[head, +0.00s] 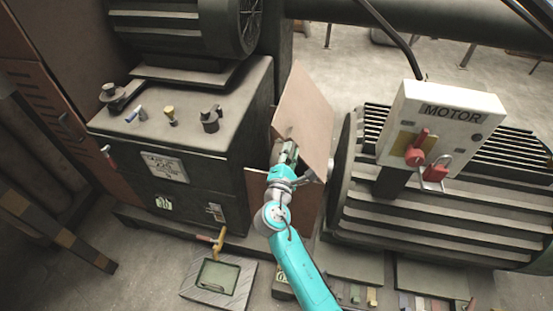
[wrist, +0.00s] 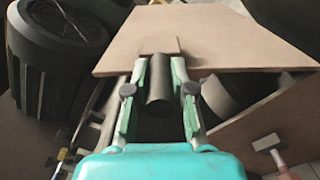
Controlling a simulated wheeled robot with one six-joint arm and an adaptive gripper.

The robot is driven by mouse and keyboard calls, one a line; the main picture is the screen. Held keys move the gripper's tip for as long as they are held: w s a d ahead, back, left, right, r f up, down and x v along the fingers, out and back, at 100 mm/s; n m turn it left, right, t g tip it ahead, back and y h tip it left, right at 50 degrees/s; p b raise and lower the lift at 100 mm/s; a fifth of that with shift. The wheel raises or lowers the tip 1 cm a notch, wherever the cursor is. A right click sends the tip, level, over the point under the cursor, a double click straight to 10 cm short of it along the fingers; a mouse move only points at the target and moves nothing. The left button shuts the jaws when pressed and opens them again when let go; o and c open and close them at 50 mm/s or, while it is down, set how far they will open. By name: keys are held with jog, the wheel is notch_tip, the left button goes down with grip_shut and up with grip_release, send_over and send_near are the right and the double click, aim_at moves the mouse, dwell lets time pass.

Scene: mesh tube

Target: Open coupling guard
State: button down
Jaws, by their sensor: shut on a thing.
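The coupling guard's tan lid panel (head: 303,108) stands tilted up between the dark gearbox housing and the motor. A lower tan side panel (head: 303,208) stands beneath it. In the wrist view the lid (wrist: 225,38) spans the top, with a dark gap and a dark rounded part (wrist: 222,100) below it. My gripper (head: 287,150) is at the lid's lower left side. In the wrist view my gripper (wrist: 160,75) is shut on a dark grey cylindrical handle (wrist: 158,88) by the lid's edge. The handle's attachment is partly hidden.
The gearbox housing (head: 240,125) is close on the left, with several small fittings on top. The ribbed motor (head: 430,215) and its MOTOR switch box (head: 440,115) with red handle and padlock stand on the right. A tray (head: 218,277) lies on the floor.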

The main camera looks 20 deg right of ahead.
jog(key=s+d+r+m, duration=0.3)
jog(key=s+d+m, duration=0.6)
jog(key=d, duration=0.5)
jog(key=shift+s+d+r+m, duration=0.25)
jog(key=shift+s+m, duration=0.15)
jog(key=shift+s, duration=0.4)
jog(key=c, duration=1)
grip_release()
jog(key=v, duration=1.2)
